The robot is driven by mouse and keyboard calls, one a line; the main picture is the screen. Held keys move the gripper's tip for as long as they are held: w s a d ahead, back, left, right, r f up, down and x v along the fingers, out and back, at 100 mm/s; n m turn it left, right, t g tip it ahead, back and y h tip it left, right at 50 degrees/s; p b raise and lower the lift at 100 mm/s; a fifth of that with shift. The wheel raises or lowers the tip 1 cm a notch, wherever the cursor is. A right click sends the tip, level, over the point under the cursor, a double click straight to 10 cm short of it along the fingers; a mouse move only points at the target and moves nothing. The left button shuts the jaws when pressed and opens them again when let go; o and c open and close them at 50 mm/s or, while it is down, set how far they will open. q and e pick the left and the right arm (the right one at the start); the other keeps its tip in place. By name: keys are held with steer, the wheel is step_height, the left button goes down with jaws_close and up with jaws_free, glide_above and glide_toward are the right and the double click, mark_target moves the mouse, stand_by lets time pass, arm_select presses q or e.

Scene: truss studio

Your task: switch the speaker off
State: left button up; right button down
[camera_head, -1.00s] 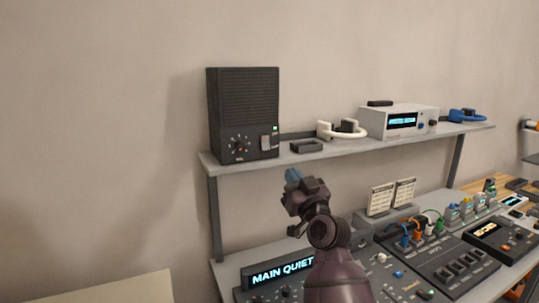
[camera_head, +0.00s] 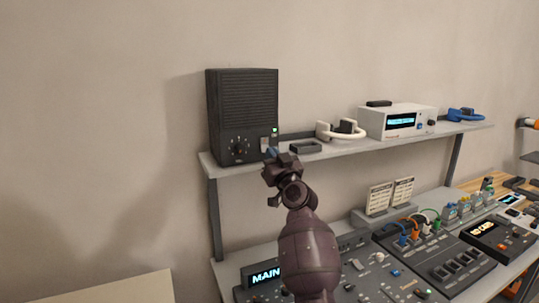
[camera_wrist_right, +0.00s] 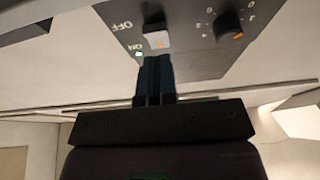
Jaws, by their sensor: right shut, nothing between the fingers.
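The speaker (camera_head: 243,115) is a tall black box with a ribbed grille, standing upright on the left end of the shelf. Its front has a knob (camera_head: 239,147), a lit green light (camera_head: 275,130) and a light rocker switch (camera_head: 265,143). In the right wrist view the switch (camera_wrist_right: 155,38) shows close up, with "OFF" and "ON" lettering upside down and the green light beside "ON". My right gripper (camera_head: 271,154) is shut and empty, its blue fingertips just below the switch. In the wrist view its fingertips (camera_wrist_right: 154,62) lie near the switch; I cannot tell if they touch the panel. My left gripper is not in view.
Below stands a mixing desk (camera_head: 440,262) with plugged cables and two cards (camera_head: 392,194). The wall at left is clear.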

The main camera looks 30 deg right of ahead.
steer(key=shift+w+f, duration=0.2)
steer(key=shift+w, duration=0.3)
steer(key=shift+w+f, duration=0.2)
steer(key=shift+w, duration=0.25)
steer(key=shift+d, duration=0.1)
